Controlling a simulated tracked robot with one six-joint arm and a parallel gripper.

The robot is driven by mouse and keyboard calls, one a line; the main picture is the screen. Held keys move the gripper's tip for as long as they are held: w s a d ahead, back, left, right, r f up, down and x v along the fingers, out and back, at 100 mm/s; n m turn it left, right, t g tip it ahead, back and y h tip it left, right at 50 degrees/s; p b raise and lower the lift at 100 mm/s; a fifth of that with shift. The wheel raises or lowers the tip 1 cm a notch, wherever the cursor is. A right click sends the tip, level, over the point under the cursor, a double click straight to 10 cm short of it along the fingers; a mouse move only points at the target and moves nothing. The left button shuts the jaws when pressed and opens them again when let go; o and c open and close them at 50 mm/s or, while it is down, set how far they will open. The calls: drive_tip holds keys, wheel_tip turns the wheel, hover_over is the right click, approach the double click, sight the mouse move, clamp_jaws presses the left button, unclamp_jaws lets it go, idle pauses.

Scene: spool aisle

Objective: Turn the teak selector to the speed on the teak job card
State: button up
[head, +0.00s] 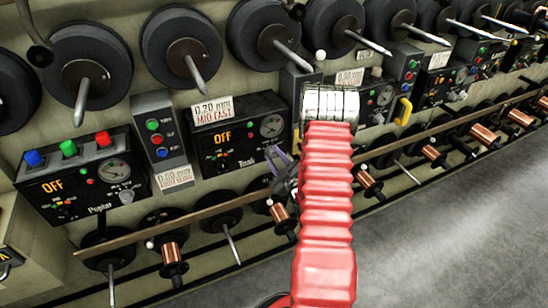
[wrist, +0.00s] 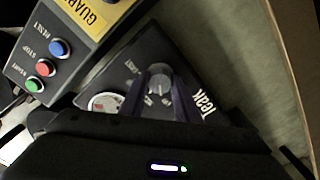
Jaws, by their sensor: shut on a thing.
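The Teak panel (head: 243,140) is a black box whose orange display (head: 222,137) reads OFF. The job card (head: 212,109) above it seems to read "0.20 mm" with a "MID" line, the last word unclear. In the wrist view, the grey round selector (wrist: 158,76) with a light pointer line sits on the panel near the Teak name (wrist: 203,106). My gripper (head: 278,157) reaches the panel's lower right corner, and its two purple fingers (wrist: 160,92) are shut on the selector. My gripper hides the selector in the head view.
The Poplar panel (head: 82,178), also OFF, stands left, with a button box (head: 160,138) between. A box with a yellow GUARD label (wrist: 86,14) and push buttons borders Teak. A long rail (head: 180,222) runs below. Floor at lower right is clear.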

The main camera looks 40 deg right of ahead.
drive_tip(key=shift+a+f+m, duration=0.1)
drive_tip(key=shift+m, duration=0.3)
drive_tip(key=shift+c, duration=0.4)
drive_tip(key=shift+m, duration=0.9)
drive_tip(key=m, duration=1)
drive_tip(key=shift+m, duration=0.4)
drive_tip(key=m, duration=0.4)
drive_tip(key=shift+s, duration=0.1)
drive_tip(key=shift+f+m, duration=0.1)
drive_tip(key=shift+m, duration=1.7)
drive_tip(key=o, duration=1)
drive_tip(key=shift+o, duration=0.2)
drive_tip(key=shift+s, duration=0.1)
